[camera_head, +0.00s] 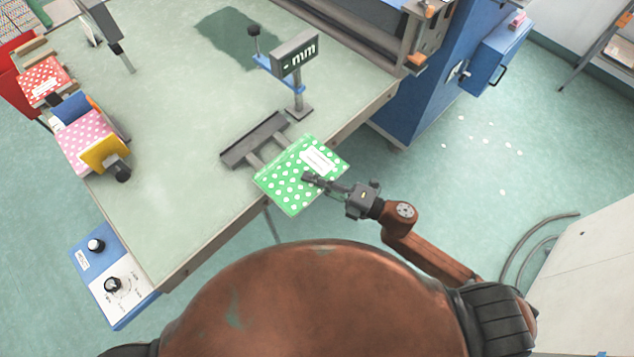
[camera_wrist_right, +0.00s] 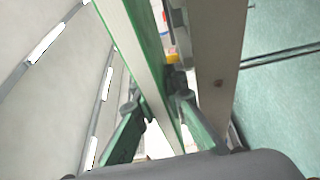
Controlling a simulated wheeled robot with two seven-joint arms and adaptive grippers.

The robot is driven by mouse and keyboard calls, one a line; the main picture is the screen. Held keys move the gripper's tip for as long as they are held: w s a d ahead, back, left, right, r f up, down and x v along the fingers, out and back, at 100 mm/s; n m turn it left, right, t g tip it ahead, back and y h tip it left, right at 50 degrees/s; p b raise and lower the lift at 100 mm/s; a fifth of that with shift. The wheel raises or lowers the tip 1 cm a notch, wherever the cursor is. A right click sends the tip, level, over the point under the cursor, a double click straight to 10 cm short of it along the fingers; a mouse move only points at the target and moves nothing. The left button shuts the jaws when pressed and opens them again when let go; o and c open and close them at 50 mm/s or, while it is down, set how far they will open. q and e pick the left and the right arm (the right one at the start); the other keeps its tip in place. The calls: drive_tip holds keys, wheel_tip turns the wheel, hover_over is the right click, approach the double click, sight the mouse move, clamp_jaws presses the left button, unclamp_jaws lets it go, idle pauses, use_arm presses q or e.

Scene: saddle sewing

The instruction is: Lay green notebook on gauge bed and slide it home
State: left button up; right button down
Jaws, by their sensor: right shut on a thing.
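The green notebook (camera_head: 283,192) has white dots and a white label. In the head view it extends over the table's front edge, its far side over or against the dark gauge bed (camera_head: 253,140). Whether it rests on the bed or hovers just above is unclear. My right gripper (camera_head: 314,180) is shut on the notebook's near right side. In the right wrist view the notebook's green cover and pale page edge (camera_wrist_right: 147,72) run between the fingers. The notebook hides part of the bed. My left gripper is not in view.
A display marked "mm" (camera_head: 295,52) stands on a post behind the bed. A blue control box (camera_head: 110,272) is at the table's front left corner. The middle left tabletop (camera_head: 165,160) is clear.

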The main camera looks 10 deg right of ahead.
sight(288, 161)
drive_tip(key=shift+w+a, duration=0.65)
drive_tip(key=shift+w, duration=0.25)
drive_tip(key=w+a, duration=0.2)
drive_tip(key=w, duration=0.1)
drive_tip(key=w+a, duration=0.1)
drive_tip(key=w, duration=0.1)
drive_tip(key=shift+w+a+f, duration=0.1)
drive_tip(key=shift+a+f, duration=0.2)
drive_tip(key=shift+a, duration=0.1)
drive_tip(key=shift+w+a, duration=0.25)
drive_tip(key=shift+w, duration=0.05)
drive_tip(key=shift+w+a+f, duration=0.15)
drive_tip(key=shift+w+f, duration=0.05)
use_arm(q)
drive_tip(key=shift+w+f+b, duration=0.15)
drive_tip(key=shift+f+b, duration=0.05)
drive_tip(key=shift+b, duration=0.1)
use_arm(e)
drive_tip(key=shift+f, duration=0.55)
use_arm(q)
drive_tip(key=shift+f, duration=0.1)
use_arm(e)
drive_tip(key=shift+f, duration=0.15)
drive_tip(key=c, duration=1.9)
unclamp_jaws()
drive_tip(key=shift+s, duration=0.15)
drive_tip(key=shift+c, duration=0.2)
drive_tip(key=shift+o, duration=0.3)
drive_tip(key=shift+f, duration=0.15)
